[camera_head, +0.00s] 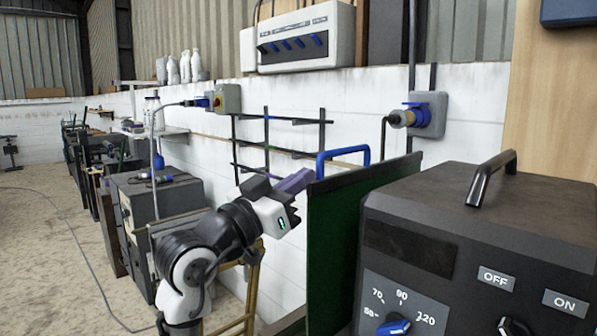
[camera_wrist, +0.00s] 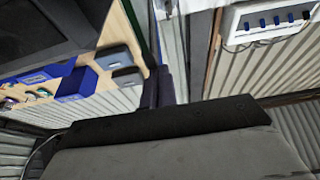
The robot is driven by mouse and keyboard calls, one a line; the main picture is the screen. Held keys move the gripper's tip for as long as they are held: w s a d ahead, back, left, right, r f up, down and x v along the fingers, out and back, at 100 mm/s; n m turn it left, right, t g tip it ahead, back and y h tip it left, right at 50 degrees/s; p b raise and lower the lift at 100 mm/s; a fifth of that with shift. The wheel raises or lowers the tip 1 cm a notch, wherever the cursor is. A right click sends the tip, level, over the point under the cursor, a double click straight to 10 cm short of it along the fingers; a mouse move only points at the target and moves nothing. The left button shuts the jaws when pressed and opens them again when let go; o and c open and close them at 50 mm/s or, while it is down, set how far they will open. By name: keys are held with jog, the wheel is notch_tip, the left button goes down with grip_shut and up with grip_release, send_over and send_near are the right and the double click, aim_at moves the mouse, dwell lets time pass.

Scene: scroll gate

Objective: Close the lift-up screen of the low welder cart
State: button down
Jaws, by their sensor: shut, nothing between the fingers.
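The welder (camera_head: 480,250) is a dark box at the right of the head view, with a black top handle, a dial and OFF and ON labels. A dark green screen panel (camera_head: 335,245) stands upright along its left side, with a blue handle (camera_head: 343,157) on its top edge. My gripper (camera_head: 298,181) is shut and empty. Its purple-grey fingers point toward the panel's upper left edge, just left of and below the blue handle; I cannot tell whether they touch. In the wrist view the shut fingers (camera_wrist: 157,88) show beyond the gripper body, near a thin green edge (camera_wrist: 150,35).
A white wall with a dark rack (camera_head: 270,145), a grey switch box (camera_head: 298,42) and a blue-plugged socket (camera_head: 420,115) runs behind. Grey cabinets (camera_head: 165,195) stand behind my arm. The floor at left (camera_head: 45,250) is open, with a cable lying on it.

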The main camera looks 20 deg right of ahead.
notch_tip(320, 180, down, 27)
jog(key=b, duration=1.9)
jog(key=shift+d, duration=0.1)
